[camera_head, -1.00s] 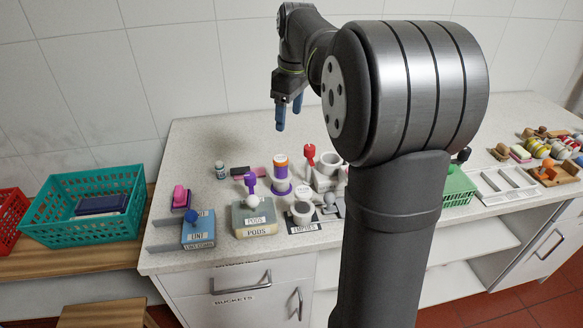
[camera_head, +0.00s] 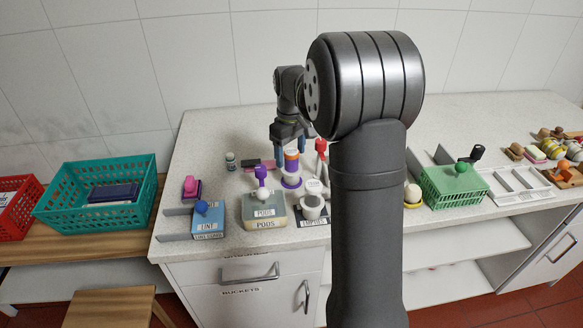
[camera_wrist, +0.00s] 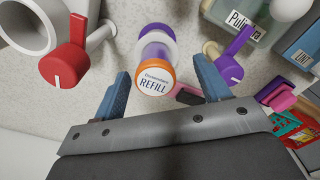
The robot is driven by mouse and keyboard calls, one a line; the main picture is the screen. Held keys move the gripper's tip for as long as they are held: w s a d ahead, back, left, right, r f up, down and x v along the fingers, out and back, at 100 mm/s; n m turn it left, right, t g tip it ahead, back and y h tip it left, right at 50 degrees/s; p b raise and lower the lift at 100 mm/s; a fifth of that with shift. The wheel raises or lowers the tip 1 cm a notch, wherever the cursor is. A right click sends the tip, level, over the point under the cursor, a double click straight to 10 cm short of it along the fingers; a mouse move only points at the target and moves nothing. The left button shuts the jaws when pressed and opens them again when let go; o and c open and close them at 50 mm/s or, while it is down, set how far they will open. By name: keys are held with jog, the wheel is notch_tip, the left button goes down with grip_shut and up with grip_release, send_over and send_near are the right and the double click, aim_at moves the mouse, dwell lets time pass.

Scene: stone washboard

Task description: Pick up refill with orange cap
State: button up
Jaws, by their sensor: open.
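The refill with orange cap (camera_wrist: 153,79) stands on the stone counter in the wrist view, its round white label reading REFILL inside an orange rim. Its body is purple and white. In the head view the refill (camera_head: 291,157) stands behind the pods box, with its top close to the gripper fingers. My gripper (camera_wrist: 165,92) is open and empty, with one blue finger on each side of the cap in the wrist view. In the head view my gripper (camera_head: 289,150) is above and around the refill's top. I cannot tell whether the fingers touch it.
A red-handled item (camera_wrist: 66,62) and a white cup (camera_wrist: 30,25) stand left of the refill in the wrist view. A purple item (camera_wrist: 230,68) stands to its right. A pods box (camera_head: 265,211) and a blue lint box (camera_head: 208,219) stand at the counter front.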

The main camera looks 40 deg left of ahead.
aim_at(293, 166)
jog(key=f, duration=0.5)
jog(key=shift+w+d+f, duration=0.2)
jog(key=shift+w+f, duration=0.05)
jog(key=shift+f, duration=0.1)
jog(key=c, duration=0.8)
jog(key=shift+r, duration=0.15)
